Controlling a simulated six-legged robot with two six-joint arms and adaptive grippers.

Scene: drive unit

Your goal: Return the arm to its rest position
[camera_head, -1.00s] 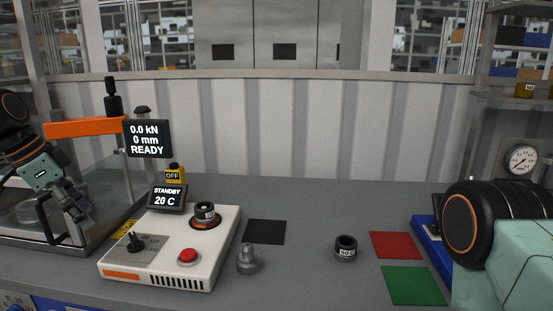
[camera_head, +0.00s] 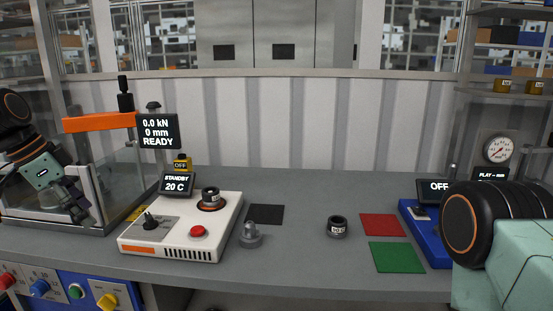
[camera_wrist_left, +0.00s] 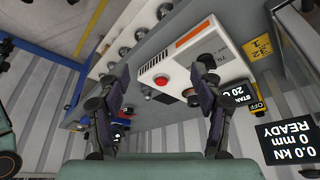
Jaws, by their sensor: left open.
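My left arm comes in at the left edge of the head view. Its gripper (camera_head: 78,203) hangs in front of the glass-walled press, angled down, with nothing seen in it. In the left wrist view the two dark fingers of this gripper (camera_wrist_left: 162,75) are spread wide and empty. The white heater unit with its red button (camera_wrist_left: 161,81) shows beyond and between them, apart from the fingers. A green and black link of my right arm fills the lower right of the head view. My right gripper is not in view.
The white heater (camera_head: 184,226) reads standby, 20 C. A press with an orange beam (camera_head: 98,122) stands behind my left gripper. A grey knobbed part (camera_head: 250,236), a black ring (camera_head: 337,227) and red (camera_head: 382,225) and green mats (camera_head: 396,257) lie on the bench. Its middle is mostly clear.

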